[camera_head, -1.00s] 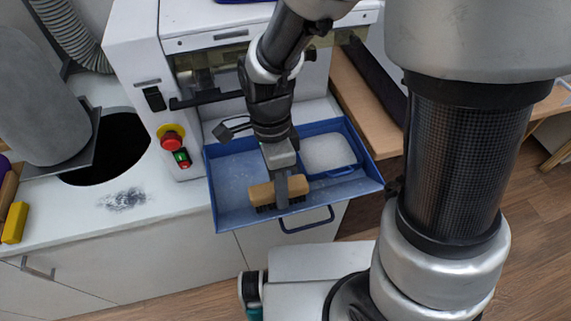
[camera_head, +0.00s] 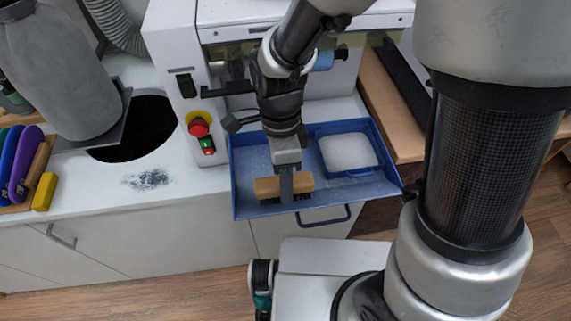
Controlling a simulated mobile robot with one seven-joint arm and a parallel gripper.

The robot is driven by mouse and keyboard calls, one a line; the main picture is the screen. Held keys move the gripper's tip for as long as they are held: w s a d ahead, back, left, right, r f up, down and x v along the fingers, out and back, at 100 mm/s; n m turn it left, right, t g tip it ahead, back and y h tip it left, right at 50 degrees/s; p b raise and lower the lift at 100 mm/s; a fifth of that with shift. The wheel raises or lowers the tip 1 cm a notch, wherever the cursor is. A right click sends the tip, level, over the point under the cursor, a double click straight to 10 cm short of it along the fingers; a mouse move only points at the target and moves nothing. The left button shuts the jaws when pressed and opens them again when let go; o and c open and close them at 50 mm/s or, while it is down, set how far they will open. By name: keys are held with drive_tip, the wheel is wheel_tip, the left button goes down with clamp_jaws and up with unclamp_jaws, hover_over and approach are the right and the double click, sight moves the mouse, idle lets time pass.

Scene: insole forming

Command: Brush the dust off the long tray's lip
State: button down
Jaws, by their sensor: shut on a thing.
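The long blue tray (camera_head: 243,175) sits in front of the white machine, with its front lip towards me and a handle (camera_head: 326,217) below it. Pale dust shows on the tray's floor at left. My gripper (camera_head: 286,186) is shut on a wooden brush (camera_head: 267,187) with dark bristles pointing down. The brush is over the front part of the tray, close to the lip. I cannot tell whether the bristles touch the tray. The gripper's fingers hide the middle of the brush.
A smaller blue tray with white contents (camera_head: 347,152) sits at the right in the long tray. The machine has a red button (camera_head: 199,127). Left on the counter are a dark dust patch (camera_head: 148,179), a round hole (camera_head: 139,128), a grey cylinder (camera_head: 60,75) and a yellow block (camera_head: 45,191).

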wheel_tip(320, 180, up, 7)
drive_tip(key=p, duration=0.5)
drive_tip(key=shift+r+p, duration=0.2)
drive_tip(key=shift+p, duration=0.2)
